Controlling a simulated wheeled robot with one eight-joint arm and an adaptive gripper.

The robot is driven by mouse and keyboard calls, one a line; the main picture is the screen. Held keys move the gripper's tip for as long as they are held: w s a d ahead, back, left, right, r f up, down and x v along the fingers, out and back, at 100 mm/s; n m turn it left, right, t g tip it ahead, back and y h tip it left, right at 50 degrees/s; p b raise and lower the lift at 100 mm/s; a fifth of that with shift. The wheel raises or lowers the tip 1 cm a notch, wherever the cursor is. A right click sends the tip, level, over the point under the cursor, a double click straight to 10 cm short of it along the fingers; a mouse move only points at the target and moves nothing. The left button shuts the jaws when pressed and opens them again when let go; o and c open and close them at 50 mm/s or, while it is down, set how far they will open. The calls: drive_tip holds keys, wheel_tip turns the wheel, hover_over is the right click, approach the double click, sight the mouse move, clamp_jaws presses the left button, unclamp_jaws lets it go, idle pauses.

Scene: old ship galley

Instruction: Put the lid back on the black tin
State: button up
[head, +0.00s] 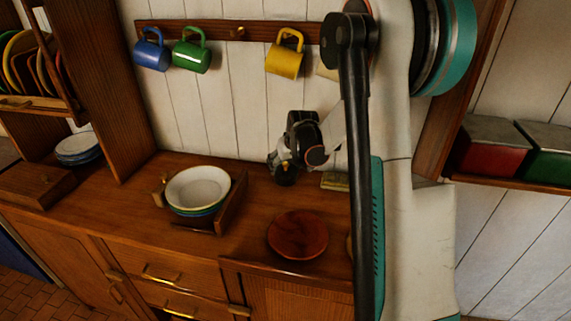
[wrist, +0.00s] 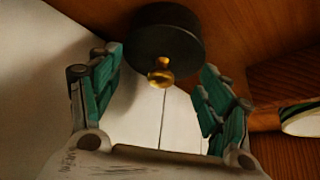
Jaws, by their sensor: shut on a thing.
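A round black lid with a brass knob (wrist: 162,76) fills the upper middle of the wrist view, between the teal fingertips. My gripper (head: 284,168) is at the back of the wooden counter near the wall, shut on the black lid. A dark round body (head: 285,179) shows under the fingers in the head view, with a small yellow spot above it. The knob faces the wrist camera. I cannot tell how much of the dark body is lid and how much is tin, or whether the lid is seated.
A stack of bowls (head: 198,188) stands in a wooden holder to the left. A red-brown round plate (head: 297,235) lies in front. A pale flat block (head: 335,181) is right of my gripper. A yellow mug (head: 285,58) and other mugs hang above.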

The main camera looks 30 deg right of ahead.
idle(0.4)
drive_tip(key=o, duration=1.1)
drive_tip(key=shift+r+p, duration=2.2)
drive_tip(key=shift+r, duration=1.35)
drive_tip(key=shift+a, duration=0.1)
